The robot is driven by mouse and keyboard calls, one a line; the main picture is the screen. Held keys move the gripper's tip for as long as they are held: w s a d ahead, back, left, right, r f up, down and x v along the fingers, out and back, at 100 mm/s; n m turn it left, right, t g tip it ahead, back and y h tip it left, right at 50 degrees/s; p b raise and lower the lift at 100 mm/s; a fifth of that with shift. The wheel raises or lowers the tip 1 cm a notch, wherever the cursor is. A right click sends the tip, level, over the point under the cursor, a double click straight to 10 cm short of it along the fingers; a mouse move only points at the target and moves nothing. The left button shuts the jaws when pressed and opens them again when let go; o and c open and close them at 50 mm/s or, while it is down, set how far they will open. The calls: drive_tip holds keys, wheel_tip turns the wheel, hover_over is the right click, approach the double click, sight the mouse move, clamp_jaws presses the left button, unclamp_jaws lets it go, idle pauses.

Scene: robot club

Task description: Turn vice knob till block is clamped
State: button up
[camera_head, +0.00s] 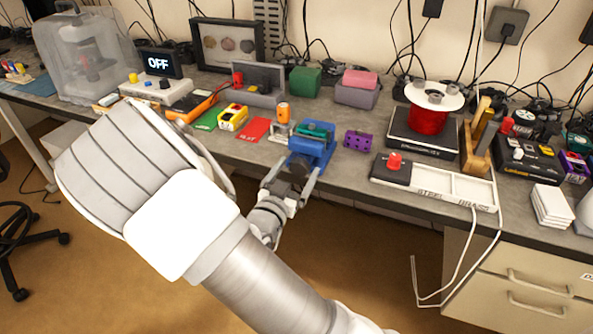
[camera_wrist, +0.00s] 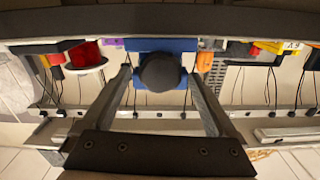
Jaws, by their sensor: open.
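A blue vice (camera_head: 311,150) stands at the front edge of the grey workbench. A teal piece (camera_head: 316,128) sits at its top; whether this is the block, and whether it is gripped, I cannot tell. In the wrist view the vice body (camera_wrist: 160,45) is blue, with its round dark knob (camera_wrist: 160,72) facing me. My gripper (camera_head: 291,173) is at the front of the vice. Its fingers are open, one on each side of the knob, as the wrist view also shows (camera_wrist: 160,76). Gaps show between knob and fingers. The knob is mostly hidden in the head view.
A purple block with holes (camera_head: 358,140) lies right of the vice. A small stand with an orange cylinder (camera_head: 283,112) is behind-left. A red-knobbed box (camera_head: 391,168) and the steel/brass tray (camera_head: 462,187) are right. The floor before the bench is clear near my arm.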

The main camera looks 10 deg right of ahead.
drive_tip(key=c, duration=1.4)
drive_tip(key=shift+o, duration=0.2)
drive_tip(key=shift+f+m+b, duration=0.1)
drive_tip(key=shift+m+b, duration=0.3)
drive_tip(key=shift+b, duration=0.1)
drive_tip(key=m+b, duration=0.2)
drive_tip(key=b, duration=0.1)
drive_tip(key=m+b, duration=0.1)
drive_tip(key=shift+d+f+m+b, duration=0.15)
drive_tip(key=shift+f+m+b, duration=0.1)
drive_tip(key=shift+m+b, duration=0.1)
drive_tip(key=m+b, duration=0.3)
drive_tip(key=b, duration=0.1)
drive_tip(key=shift+m+b, duration=0.25)
drive_tip(key=shift+b, duration=0.05)
drive_tip(key=m+b, duration=0.3)
drive_tip(key=b, duration=0.2)
drive_tip(key=shift+d+f+m, duration=0.1)
drive_tip(key=shift+f+m, duration=0.05)
drive_tip(key=shift+m, duration=0.15)
drive_tip(key=m+b, duration=0.3)
drive_tip(key=b, duration=0.1)
drive_tip(key=shift+s+m+b, duration=0.1)
drive_tip(key=shift+m+b, duration=0.25)
drive_tip(key=shift+m, duration=0.05)
drive_tip(key=shift+r+m+b, duration=0.2)
drive_tip(key=shift+m+b, duration=0.35)
drive_tip(key=shift+m, duration=1.45)
